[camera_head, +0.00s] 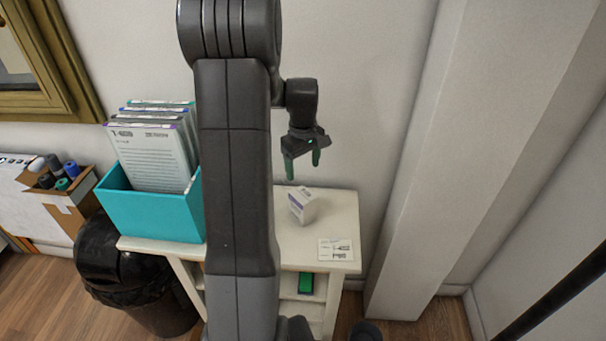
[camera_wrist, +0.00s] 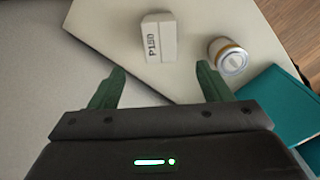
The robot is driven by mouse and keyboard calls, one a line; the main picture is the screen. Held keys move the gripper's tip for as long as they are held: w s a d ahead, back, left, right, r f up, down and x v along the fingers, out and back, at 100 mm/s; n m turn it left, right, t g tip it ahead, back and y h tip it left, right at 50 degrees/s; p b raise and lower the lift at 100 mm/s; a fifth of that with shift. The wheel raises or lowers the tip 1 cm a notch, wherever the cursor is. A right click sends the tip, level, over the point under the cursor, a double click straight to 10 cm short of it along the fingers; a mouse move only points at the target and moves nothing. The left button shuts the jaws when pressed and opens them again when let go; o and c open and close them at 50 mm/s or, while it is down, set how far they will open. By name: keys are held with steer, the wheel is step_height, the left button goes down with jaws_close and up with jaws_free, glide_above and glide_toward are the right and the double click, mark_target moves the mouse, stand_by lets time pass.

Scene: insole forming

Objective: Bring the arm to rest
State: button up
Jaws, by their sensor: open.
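My gripper (camera_head: 303,165) hangs in the air above the white table, with its two green fingers pointing down. It is open and empty. In the wrist view my gripper (camera_wrist: 160,90) shows both fingers spread apart with nothing between them. A small white box (camera_head: 301,207) stands on the table below it, apart from the fingers. In the wrist view the box (camera_wrist: 158,38) reads "P150" and lies beyond the fingertips. My arm rises through the middle of the head view and hides part of the table.
A white table (camera_head: 335,221) carries a teal bin (camera_head: 150,215) of upright sleeves and a printed card (camera_head: 337,249). A black trash bin (camera_head: 115,265) stands left. A wall column (camera_head: 440,160) rises at right.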

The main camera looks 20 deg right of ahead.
mark_target(303, 195)
stand_by(0.3)
step_height(303, 195, down, 12)
steer(key=shift+p, duration=0.35)
steer(key=shift+w+r, duration=0.1)
steer(key=shift+r, duration=1.7)
steer(key=shift+f, duration=0.1)
